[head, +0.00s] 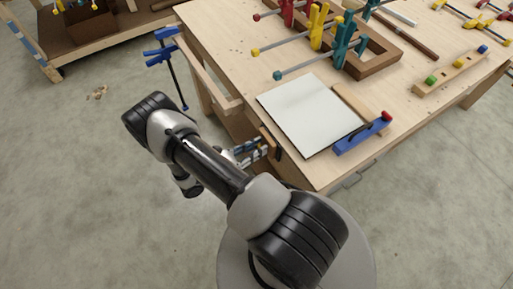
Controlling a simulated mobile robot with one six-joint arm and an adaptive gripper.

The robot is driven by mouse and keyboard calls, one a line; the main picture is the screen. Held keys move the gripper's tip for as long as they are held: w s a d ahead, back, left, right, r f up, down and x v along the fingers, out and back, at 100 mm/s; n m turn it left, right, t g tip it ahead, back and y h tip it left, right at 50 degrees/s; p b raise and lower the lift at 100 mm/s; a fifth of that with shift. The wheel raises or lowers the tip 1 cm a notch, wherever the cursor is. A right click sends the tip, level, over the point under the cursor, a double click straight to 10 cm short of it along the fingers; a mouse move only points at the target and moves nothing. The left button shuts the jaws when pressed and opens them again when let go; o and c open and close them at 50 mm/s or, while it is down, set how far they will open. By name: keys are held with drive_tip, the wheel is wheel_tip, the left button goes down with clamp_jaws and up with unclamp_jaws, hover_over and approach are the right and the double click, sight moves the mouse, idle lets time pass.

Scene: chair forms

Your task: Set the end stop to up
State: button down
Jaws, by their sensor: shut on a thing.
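What looks like the end stop (269,140), a small brown wooden piece with a dark part, is at the near left edge of the workbench, by the white sheet's corner. Its position, up or down, is too small to tell. My gripper (246,152) shows only partly beyond my forearm, low beside that bench edge. It is shut on what appears to be the end stop. My arm hides the wrist side of the gripper, and the exact contact is not clear.
The workbench (228,42) carries a white sheet (308,114), a blue fence with a red knob (361,137), several clamps (318,27), a wooden frame (376,62) and a rail with coloured knobs (449,76). A blue clamp (170,58) hangs at its left. Open floor (70,190) lies left.

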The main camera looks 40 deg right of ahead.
wheel_tip(320, 180, up, 4)
drive_tip(key=shift+p, duration=1)
drive_tip(key=c, duration=1.4)
unclamp_jaws()
drive_tip(key=shift+f, duration=0.1)
drive_tip(key=shift+c, duration=0.2)
approach(265, 138)
drive_tip(key=v, duration=0.5)
drive_tip(key=shift+a, duration=0.25)
drive_tip(key=shift+w, duration=0.1)
